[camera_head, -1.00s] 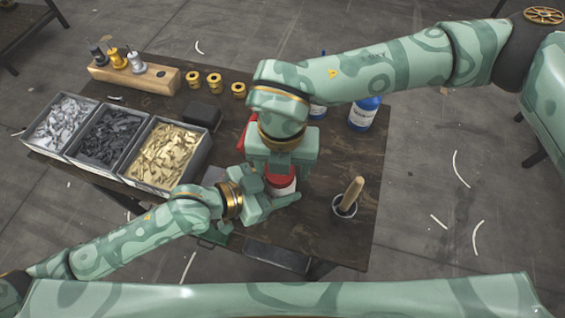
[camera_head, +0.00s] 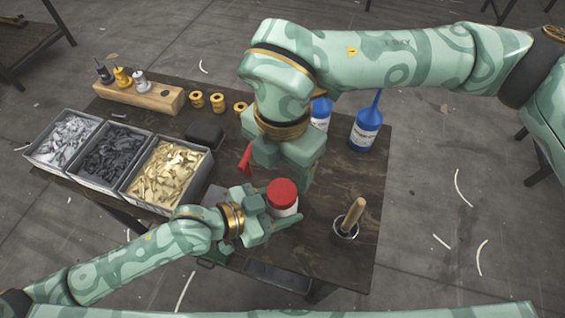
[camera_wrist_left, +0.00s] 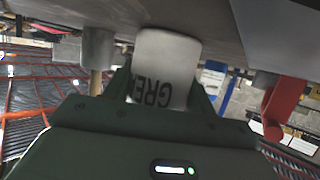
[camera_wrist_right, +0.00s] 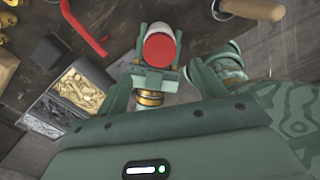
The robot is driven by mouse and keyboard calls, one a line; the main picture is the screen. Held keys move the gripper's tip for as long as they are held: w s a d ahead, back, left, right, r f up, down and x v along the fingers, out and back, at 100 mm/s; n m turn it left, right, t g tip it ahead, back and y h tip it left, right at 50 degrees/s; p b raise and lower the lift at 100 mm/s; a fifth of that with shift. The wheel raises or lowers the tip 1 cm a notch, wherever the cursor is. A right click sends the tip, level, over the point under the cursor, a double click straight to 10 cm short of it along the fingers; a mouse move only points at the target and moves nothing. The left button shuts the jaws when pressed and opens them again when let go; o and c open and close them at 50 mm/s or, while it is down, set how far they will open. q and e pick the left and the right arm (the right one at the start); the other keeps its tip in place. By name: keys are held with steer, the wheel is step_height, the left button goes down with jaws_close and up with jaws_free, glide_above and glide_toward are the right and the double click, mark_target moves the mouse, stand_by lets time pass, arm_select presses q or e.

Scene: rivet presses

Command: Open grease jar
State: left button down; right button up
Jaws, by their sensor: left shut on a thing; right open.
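The white grease jar (camera_head: 284,209) has a red lid (camera_head: 282,192) on top and stands upright near the table's front edge. My left gripper (camera_head: 268,217) is shut on the jar from the side. In the left wrist view the jar's white body (camera_wrist_left: 166,68) with dark letters sits between the fingers; its lid is hidden there. My right gripper (camera_head: 286,168) is open and empty, just above and behind the jar. In the right wrist view the red lid (camera_wrist_right: 159,50) shows between and beyond the open fingers, apart from them.
A cup with a wooden-handled tool (camera_head: 347,226) stands right of the jar. Blue bottles (camera_head: 366,129) are behind it. A red lever (camera_head: 245,158) is close left of my right gripper. Bins of rivets (camera_head: 163,172), a black box (camera_head: 205,135) and a wooden block (camera_head: 150,96) are farther left.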

mark_target(281, 192)
step_height(281, 192, down, 8)
steer(key=shift+r, duration=0.2)
steer(key=c, duration=1)
arm_select(q)
steer(key=shift+w+a, duration=0.1)
arm_select(e)
steer(key=n, duration=0.6)
steer(key=o, duration=1.1)
steer(key=shift+d, duration=0.1)
steer(key=shift+c, duration=0.2)
arm_select(q)
steer(key=shift+d+r, duration=0.1)
steer(key=shift+d, duration=0.1)
arm_select(e)
steer(key=shift+a, duration=0.2)
steer(key=shift+r, duration=0.1)
